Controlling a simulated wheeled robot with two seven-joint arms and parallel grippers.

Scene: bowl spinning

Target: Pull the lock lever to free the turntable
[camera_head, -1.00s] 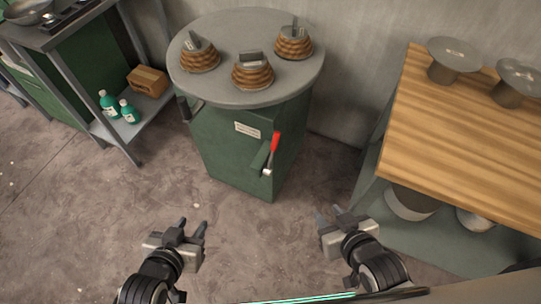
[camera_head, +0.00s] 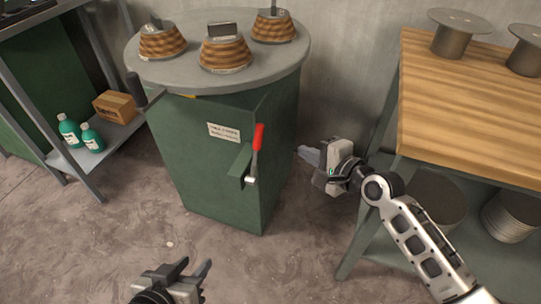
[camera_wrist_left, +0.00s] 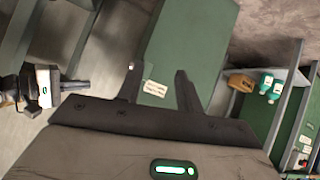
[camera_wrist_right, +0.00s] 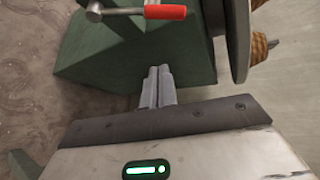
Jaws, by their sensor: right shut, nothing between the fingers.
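The lock lever has a red handle (camera_head: 258,137) and a metal pivot on the right front of the green cabinet (camera_head: 190,165). The handle points up. It also shows in the right wrist view (camera_wrist_right: 165,12). The grey round turntable (camera_head: 280,75) sits on top of the cabinet. My right gripper (camera_head: 305,154) is to the right of the lever, apart from it. Its fingers are together and empty in the right wrist view (camera_wrist_right: 158,72). My left gripper (camera_head: 194,268) is low in front of the cabinet, open and empty, with spread fingers in the left wrist view (camera_wrist_left: 157,80).
Three ridged brown stacks stand on the turntable, one of them the front stack (camera_head: 226,54). A wooden table (camera_head: 470,110) is at the right, close to my right arm. A shelf with green bottles (camera_head: 69,131) and a carton (camera_head: 116,106) is at the left. Floor in front is clear.

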